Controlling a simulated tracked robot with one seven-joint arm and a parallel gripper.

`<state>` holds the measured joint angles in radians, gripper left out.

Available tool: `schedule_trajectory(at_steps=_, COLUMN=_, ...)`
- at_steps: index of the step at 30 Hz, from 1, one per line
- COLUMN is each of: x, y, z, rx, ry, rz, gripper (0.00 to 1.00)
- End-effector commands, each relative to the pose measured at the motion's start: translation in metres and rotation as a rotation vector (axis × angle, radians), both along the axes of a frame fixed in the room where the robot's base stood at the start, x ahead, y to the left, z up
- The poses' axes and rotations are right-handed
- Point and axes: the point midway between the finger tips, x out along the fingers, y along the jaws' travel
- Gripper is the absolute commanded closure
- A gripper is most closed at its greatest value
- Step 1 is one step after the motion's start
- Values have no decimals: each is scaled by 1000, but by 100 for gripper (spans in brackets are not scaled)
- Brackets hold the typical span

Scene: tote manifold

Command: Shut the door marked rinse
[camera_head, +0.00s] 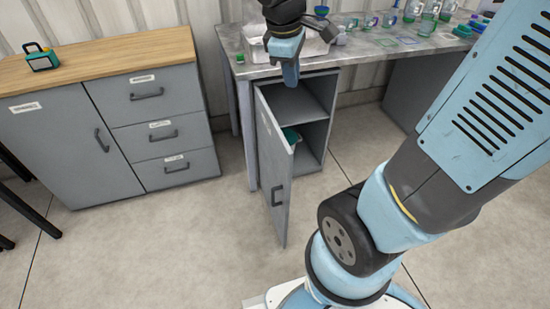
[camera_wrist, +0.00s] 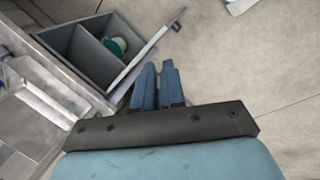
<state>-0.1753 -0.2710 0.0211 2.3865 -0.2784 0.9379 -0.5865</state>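An under-bench grey cabinet (camera_head: 318,120) stands with its door (camera_head: 275,165) swung wide open toward the front. The door has a dark bar handle (camera_head: 277,194) and a small white label (camera_head: 264,105) too small to read. In the wrist view the open door (camera_wrist: 143,58) is seen nearly edge-on from above, beside the cabinet (camera_wrist: 62,38). My gripper (camera_head: 291,82) points down near the bench's front edge, above the cabinet front. In the wrist view its fingers (camera_wrist: 157,66) are together and empty, on the door's outer, handle side. I cannot tell whether they touch the door.
A green object (camera_head: 291,136) sits inside the open cabinet. The bench top (camera_head: 262,70) holds a pale bin (camera_head: 310,42) and glassware. A wood-topped cabinet (camera_head: 150,115) at left has a shut, labelled door and drawers. The floor before the open door is clear except for my base.

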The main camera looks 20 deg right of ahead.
Motion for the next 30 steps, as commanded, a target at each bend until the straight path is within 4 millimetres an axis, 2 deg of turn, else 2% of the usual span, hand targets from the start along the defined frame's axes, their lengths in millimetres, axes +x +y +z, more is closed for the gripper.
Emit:
schedule_trajectory(at_steps=3, x=17, y=8, z=-20, rx=-69, ry=89, rz=159, gripper=100)
schedule_trajectory(at_steps=15, x=64, y=39, z=-94, rx=-263, ry=393, rz=708, gripper=100)
schedule_trajectory(at_steps=23, x=86, y=62, z=-152, rx=-363, ry=609, rz=1072, gripper=100)
schedule_trajectory(at_steps=30, x=98, y=84, z=-211, rx=-434, ry=822, rz=1409, gripper=100)
